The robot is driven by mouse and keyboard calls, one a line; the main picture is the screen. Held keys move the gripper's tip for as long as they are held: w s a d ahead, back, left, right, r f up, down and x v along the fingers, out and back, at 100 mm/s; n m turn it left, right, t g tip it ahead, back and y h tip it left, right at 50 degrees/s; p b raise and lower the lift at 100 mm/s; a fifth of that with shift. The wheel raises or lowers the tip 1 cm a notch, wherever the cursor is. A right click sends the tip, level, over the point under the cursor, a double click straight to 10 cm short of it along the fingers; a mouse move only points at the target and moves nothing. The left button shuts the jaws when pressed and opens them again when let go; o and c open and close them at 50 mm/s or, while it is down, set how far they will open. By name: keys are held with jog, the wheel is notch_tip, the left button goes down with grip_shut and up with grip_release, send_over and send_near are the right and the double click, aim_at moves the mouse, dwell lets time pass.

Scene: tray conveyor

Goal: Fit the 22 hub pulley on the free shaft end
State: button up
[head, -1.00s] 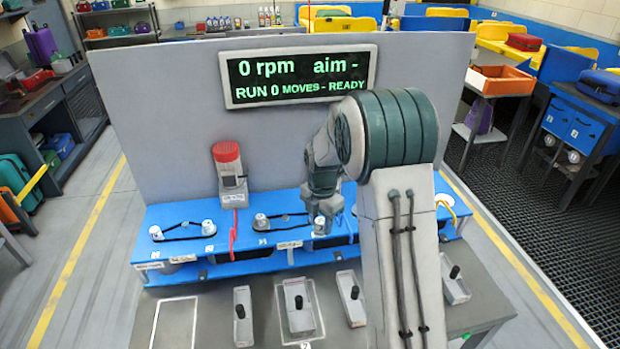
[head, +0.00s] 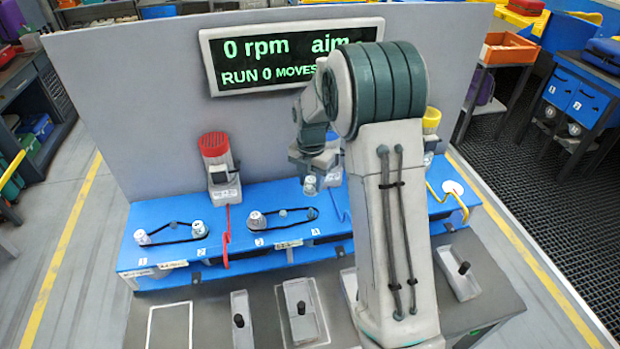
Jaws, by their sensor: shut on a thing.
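My gripper (head: 312,182) hangs above the blue deck (head: 180,266), shut on a small pale pulley (head: 310,187); its number is too small to read. Under it, a black belt (head: 294,225) lies in a loop on the deck. A white-topped pulley (head: 257,221) stands at the loop's left end, and a small grey post (head: 283,213) stands within it. At the loop's right end I see no pulley. I cannot tell for sure which post is the free shaft end. My arm hides part of the deck to the right.
To the left, two pale pulleys (head: 200,229) carry another belt. A red-capped grey unit (head: 217,170) and a red cable stand behind. A yellow-capped unit (head: 431,121) and yellow cable are right of my arm. Grey blocks with black knobs (head: 299,312) line the front table.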

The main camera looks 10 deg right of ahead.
aim_at(311, 179)
jog(key=shift+f+b, duration=2.25)
jog(key=shift+f, duration=0.7)
jog(key=shift+f+b, duration=1.6)
jog(key=shift+f, duration=0.65)
jog(key=o, duration=1.1)
notch_tip(311, 179, up, 14)
jog(key=shift+f+b, duration=0.1)
jog(key=shift+b, duration=0.7)
